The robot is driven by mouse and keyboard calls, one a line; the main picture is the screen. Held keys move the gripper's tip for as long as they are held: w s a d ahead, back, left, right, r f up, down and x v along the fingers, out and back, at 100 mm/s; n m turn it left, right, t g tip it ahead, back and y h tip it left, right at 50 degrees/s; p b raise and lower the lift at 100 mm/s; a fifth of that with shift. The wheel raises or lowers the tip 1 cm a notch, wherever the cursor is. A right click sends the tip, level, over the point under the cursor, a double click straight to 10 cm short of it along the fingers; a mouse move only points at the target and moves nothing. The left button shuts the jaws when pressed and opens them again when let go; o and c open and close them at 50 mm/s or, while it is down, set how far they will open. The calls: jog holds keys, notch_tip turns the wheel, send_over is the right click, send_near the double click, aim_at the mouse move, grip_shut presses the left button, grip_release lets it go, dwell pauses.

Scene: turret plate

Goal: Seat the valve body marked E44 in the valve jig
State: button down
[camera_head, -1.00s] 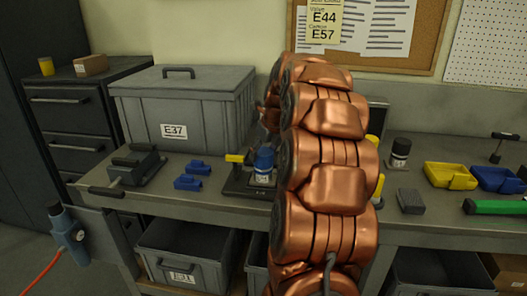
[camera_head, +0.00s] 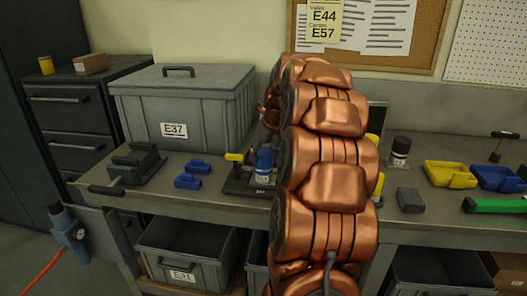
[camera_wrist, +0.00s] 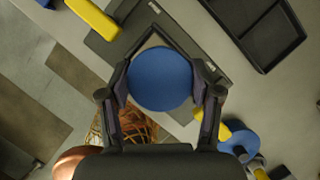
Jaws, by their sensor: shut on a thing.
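A blue, round-topped valve body (camera_head: 264,160) with a pale label stands upright at the dark jig plate (camera_head: 236,188) on the bench. Its label is too small to read in the head view. In the wrist view its blue round top (camera_wrist: 160,70) fills the space between the fingers of my gripper (camera_wrist: 161,88), which is shut on it. The jig plate (camera_wrist: 108,38) lies beneath, with a yellow handle (camera_wrist: 93,18) at one side. The body's lower end is hidden, so I cannot tell if it is fully seated. My arm hides the jig's right part in the head view.
Blue parts (camera_head: 190,178) and a dark clamp-like tool (camera_head: 136,160) lie left of the jig. A grey bin marked E37 (camera_head: 222,112) stands behind. A dark-capped cylinder (camera_head: 399,152), a grey block (camera_head: 410,200) and a yellow tray (camera_head: 449,175) are to the right.

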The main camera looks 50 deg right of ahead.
jog(key=shift+c, duration=0.7)
grip_release()
jog(key=v, duration=1.2)
jog(key=shift+w, duration=0.1)
